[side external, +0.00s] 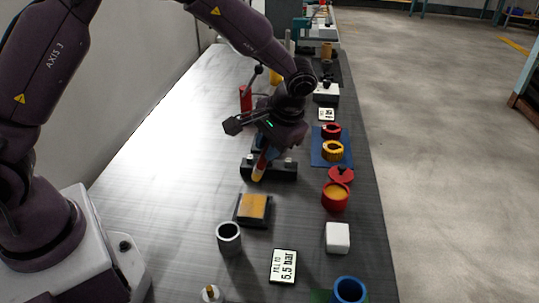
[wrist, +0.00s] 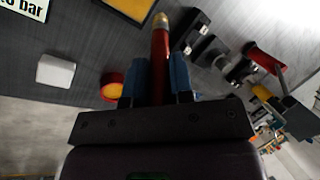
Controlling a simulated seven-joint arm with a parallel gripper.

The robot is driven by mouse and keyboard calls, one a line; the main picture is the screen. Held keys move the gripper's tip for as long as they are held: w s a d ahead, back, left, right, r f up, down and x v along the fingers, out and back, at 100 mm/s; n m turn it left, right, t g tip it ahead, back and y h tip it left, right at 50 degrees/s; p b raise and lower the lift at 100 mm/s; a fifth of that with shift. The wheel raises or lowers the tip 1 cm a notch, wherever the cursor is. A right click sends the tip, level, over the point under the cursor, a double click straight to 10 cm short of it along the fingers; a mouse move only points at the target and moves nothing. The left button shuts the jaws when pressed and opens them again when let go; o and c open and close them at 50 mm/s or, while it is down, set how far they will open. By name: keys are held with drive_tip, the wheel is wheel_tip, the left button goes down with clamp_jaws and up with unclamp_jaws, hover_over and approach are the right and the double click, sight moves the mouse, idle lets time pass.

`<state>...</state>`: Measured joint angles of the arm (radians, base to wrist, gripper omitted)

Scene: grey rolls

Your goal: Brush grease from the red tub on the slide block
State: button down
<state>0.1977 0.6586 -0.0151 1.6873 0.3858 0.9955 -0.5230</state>
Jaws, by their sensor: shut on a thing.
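My gripper (wrist: 160,82) is shut on a brush (wrist: 160,60) with a red handle and a pale yellow tip, held between its blue fingers. In the side view the brush (side external: 260,165) points down, its tip overlapping a black block with silver fittings (side external: 288,171); I cannot tell whether they touch. The open red tub (side external: 334,201) with yellow-orange grease stands to the right of the gripper. The tub (wrist: 106,92) is partly hidden behind the gripper in the wrist view. A dark block with an orange top (side external: 254,207) lies nearer the camera; I cannot tell which is the slide block.
A red lid (side external: 341,175) lies just behind the tub. A yellow ring (side external: 333,151) and a red ring (side external: 331,131) lie on a blue mat (side external: 318,158). A grey cup (side external: 229,240), a white block (side external: 338,238), a label card (side external: 284,267) and a blue cup (side external: 349,291) stand nearer.

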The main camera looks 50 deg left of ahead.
drive_tip(key=shift+r, duration=1.75)
drive_tip(key=s+d+r, duration=0.1)
drive_tip(key=s+r, duration=0.3)
drive_tip(key=shift+w+f, duration=0.1)
drive_tip(key=shift+f, duration=2.35)
drive_tip(key=shift+r, duration=0.1)
